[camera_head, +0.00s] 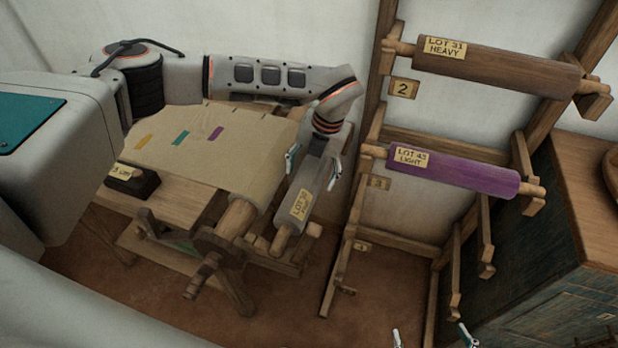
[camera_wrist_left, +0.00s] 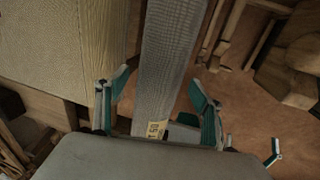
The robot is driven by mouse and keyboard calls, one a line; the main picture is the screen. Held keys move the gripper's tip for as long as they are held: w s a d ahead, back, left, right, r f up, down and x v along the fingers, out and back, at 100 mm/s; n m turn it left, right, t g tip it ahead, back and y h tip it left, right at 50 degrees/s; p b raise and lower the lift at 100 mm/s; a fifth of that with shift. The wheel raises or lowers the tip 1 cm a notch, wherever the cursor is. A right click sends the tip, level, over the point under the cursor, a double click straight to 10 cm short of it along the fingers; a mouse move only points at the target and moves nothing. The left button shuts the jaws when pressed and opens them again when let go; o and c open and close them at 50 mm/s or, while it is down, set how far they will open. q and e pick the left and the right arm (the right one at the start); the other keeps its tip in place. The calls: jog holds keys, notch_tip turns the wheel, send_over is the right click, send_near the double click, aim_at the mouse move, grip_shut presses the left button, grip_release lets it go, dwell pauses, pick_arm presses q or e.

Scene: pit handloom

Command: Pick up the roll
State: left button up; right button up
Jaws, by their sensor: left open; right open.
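A grey roll (camera_head: 305,207) with a yellow lot label and wooden ends lies along the right side of the loom. It runs up the middle of the left wrist view (camera_wrist_left: 172,62). My left gripper (camera_head: 313,168) is over it, open, with one finger on each side of the roll; gaps show in the left wrist view (camera_wrist_left: 160,86). A purple roll labelled LOT 43 LIGHT (camera_head: 460,177) and a brown roll labelled LOT 31 HEAVY (camera_head: 510,71) rest on the wall rack. My right gripper (camera_head: 433,338) is open and empty at the bottom edge, mostly out of frame.
The loom's cloth (camera_head: 225,150) with coloured marks lies just left of the grey roll. A dark labelled block (camera_head: 132,184) sits on the loom bench. The wooden rack (camera_head: 368,150) has empty lower pegs. A dark cabinet (camera_head: 560,260) stands at right. Floor between is clear.

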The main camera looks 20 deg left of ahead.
pick_arm(q)
jog(key=shift+w+a+f, duration=0.1)
jog(key=shift+a+f, duration=0.1)
jog(key=shift+f, duration=0.85)
jog(key=c, duration=1.7)
jog(key=shift+c, duration=0.4)
jog(key=shift+r, duration=0.15)
